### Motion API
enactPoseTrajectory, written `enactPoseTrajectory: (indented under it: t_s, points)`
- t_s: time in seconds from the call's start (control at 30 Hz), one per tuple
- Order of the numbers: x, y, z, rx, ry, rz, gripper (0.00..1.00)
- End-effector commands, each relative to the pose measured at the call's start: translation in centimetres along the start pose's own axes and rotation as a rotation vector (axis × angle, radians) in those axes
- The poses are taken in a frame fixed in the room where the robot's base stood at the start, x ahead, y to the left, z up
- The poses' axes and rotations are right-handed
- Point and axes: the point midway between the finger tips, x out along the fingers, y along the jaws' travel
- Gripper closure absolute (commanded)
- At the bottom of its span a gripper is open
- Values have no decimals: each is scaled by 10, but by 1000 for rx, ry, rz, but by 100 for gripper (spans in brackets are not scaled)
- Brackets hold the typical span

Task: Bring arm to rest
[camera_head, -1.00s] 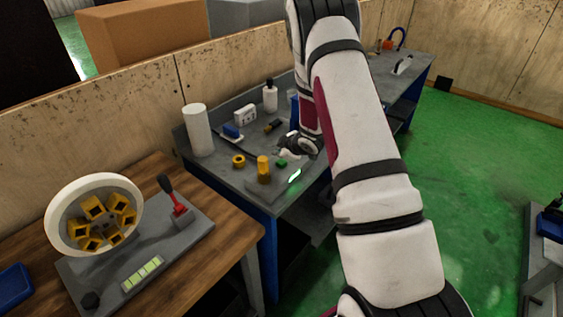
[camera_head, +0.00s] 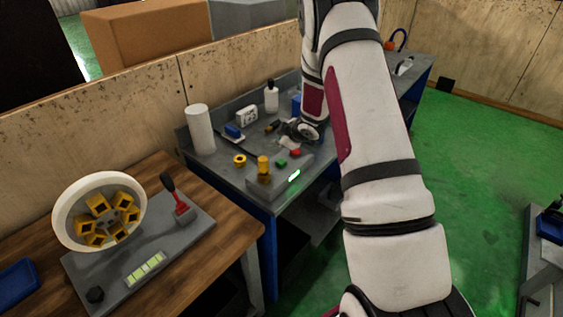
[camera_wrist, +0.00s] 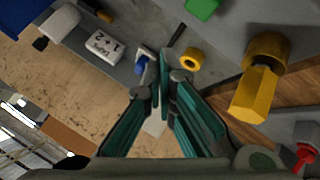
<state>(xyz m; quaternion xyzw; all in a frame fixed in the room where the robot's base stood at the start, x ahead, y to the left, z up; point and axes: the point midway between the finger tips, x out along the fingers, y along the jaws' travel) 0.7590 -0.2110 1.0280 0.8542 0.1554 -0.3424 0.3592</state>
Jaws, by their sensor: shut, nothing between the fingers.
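My arm (camera_head: 375,130) reaches up and forward over the grey bench in the head view. My gripper (camera_wrist: 161,80) shows in the wrist view with its teal fingers together and nothing between them. In the head view the gripper end is small and mostly hidden behind the arm, above the bench. A yellow hexagonal piece (camera_wrist: 255,92) and a yellow ring (camera_wrist: 190,59) lie beyond the fingers in the wrist view, apart from them. The yellow piece (camera_head: 263,165) stands on a small grey fixture in the head view.
The grey bench (camera_head: 225,172) also holds a white cylinder (camera_head: 200,130), a white bottle (camera_head: 271,97), a green button (camera_head: 281,163) and a red button (camera_head: 295,152). The wooden table (camera_head: 215,250) carries a wheel with yellow blocks (camera_head: 62,215) and a red lever (camera_head: 182,209).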

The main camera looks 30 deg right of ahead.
Motion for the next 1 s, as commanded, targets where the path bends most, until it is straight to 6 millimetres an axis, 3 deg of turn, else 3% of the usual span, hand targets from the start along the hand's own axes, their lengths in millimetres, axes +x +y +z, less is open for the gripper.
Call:
enactPoseTrajectory:
  t_s: [0.43,0.57,0.67,0.8,1.0]
  points:
    - [0,0,0,0,0,0,100]
    - [-9,9,-10,11,-13,18,100]
    - [-30,24,-28,39,-40,51,100]
    - [-75,44,-59,111,-94,108,100]
    - [-149,50,-96,239,-160,162,100]
